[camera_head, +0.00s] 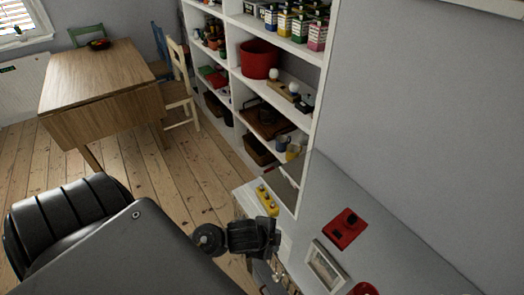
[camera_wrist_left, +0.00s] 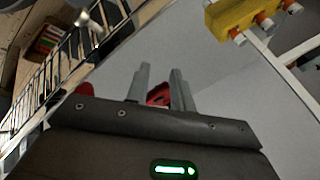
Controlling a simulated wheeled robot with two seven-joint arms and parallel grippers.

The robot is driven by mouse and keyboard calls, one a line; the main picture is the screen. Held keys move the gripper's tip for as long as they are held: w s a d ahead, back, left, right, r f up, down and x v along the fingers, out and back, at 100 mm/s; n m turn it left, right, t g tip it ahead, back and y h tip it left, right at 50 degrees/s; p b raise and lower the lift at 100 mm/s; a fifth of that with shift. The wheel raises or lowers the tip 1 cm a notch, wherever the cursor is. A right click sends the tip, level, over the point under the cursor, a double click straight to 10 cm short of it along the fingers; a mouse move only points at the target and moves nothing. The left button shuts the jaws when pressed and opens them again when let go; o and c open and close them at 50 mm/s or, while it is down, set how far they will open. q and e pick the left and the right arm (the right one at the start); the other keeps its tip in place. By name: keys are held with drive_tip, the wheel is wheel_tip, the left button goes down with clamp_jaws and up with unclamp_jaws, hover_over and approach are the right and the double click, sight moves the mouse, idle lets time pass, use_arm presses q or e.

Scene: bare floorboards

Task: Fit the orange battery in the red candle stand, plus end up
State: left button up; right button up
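A red block with dark spots (camera_head: 345,228), which may be the candle stand, lies on the grey-white surface at the right. A round red thing (camera_head: 363,289) is cut by the bottom edge. A yellow block (camera_head: 266,200) with small orange pieces stands near the shelf; it also shows in the left wrist view (camera_wrist_left: 228,17), where orange cylinders (camera_wrist_left: 265,21) stick out. I cannot tell which is the task's battery. My left gripper (camera_head: 272,243) is left of the red block; in the wrist view its fingers (camera_wrist_left: 158,85) are apart, with red visible between them.
A picture frame (camera_head: 325,265) lies beside the red block. A tall white shelf (camera_head: 234,75) full of goods, with a red bucket (camera_head: 258,59), stands behind. A wooden table (camera_head: 100,75) and chair (camera_head: 178,92) are at the far left, with bare floorboards before them.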

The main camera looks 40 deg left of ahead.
use_arm(q)
drive_tip(key=w+m, duration=0.1)
drive_tip(key=m, duration=0.1)
drive_tip(key=w+r+m, duration=0.1)
drive_tip(key=w+m, duration=0.1)
drive_tip(key=w+r+m+t, duration=0.1)
drive_tip(key=m, duration=0.1)
drive_tip(key=shift+w+a+h, duration=0.1)
drive_tip(key=shift+w+h, duration=0.3)
drive_tip(key=w+a+r+m, duration=0.2)
drive_tip(key=w+m, duration=0.1)
drive_tip(key=m, duration=0.4)
drive_tip(key=m+g+y, duration=0.1)
drive_tip(key=m+g, duration=0.2)
drive_tip(key=m, duration=0.9)
approach(261, 185)
drive_tip(key=x, duration=0.4)
drive_tip(key=shift+s+d+f+p, duration=0.1)
drive_tip(key=shift+d+p, duration=0.2)
drive_tip(key=shift+p, duration=0.05)
drive_tip(key=shift+a+p+x, duration=0.2)
drive_tip(key=shift+p+x, duration=0.3)
drive_tip(key=shift+x, duration=2.05)
drive_tip(key=shift+c, duration=0.4)
clamp_jaws()
